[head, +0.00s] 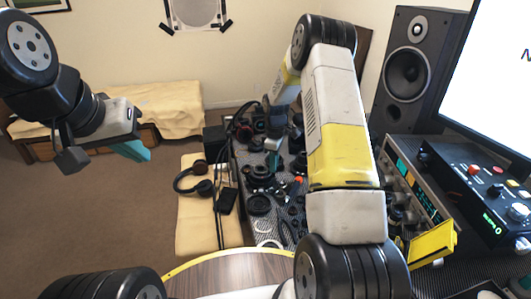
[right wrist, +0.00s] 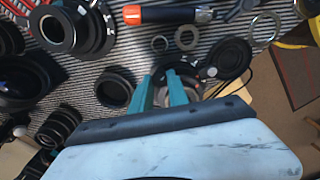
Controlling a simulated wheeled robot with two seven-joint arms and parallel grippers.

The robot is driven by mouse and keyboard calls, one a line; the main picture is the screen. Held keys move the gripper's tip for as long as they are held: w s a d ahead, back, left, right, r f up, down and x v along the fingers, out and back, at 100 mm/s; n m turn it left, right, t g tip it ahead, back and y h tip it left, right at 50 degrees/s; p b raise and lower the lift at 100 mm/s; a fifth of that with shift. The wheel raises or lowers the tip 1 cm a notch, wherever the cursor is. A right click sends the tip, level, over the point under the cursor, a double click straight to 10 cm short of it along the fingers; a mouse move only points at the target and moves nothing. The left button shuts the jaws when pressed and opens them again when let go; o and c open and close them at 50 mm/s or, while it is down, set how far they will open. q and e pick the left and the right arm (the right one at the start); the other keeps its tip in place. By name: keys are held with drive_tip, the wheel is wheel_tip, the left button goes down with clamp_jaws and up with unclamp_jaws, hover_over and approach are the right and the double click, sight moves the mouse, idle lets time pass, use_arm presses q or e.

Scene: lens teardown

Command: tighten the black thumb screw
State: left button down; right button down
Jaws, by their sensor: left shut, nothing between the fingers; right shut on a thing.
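My right gripper (right wrist: 162,84) is seen in the right wrist view, its two teal fingers closed to a narrow gap over the striped bench mat. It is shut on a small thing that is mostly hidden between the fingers. From its place this is likely the black thumb screw, but its shape and seating cannot be made out. A dark round part (right wrist: 184,75) lies just beyond the fingertips. My left gripper (head: 137,150) is shut and empty, raised over the floor at the left.
Lens parts and rings crowd the bench. An orange-and-black tool (right wrist: 165,14), loose rings (right wrist: 187,37) and a round black cap (right wrist: 229,57) lie near the right gripper. Headphones (head: 194,180) lie left of the bench. A speaker (head: 410,65) and instruments (head: 470,190) stand on the right.

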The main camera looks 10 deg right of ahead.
drive_tip(key=shift+m, duration=0.6)
drive_tip(key=c, duration=1.3)
unclamp_jaws()
drive_tip(key=shift+o, duration=0.2)
wheel_tip(320, 180, up, 8)
drive_tip(key=shift+f, duration=0.1)
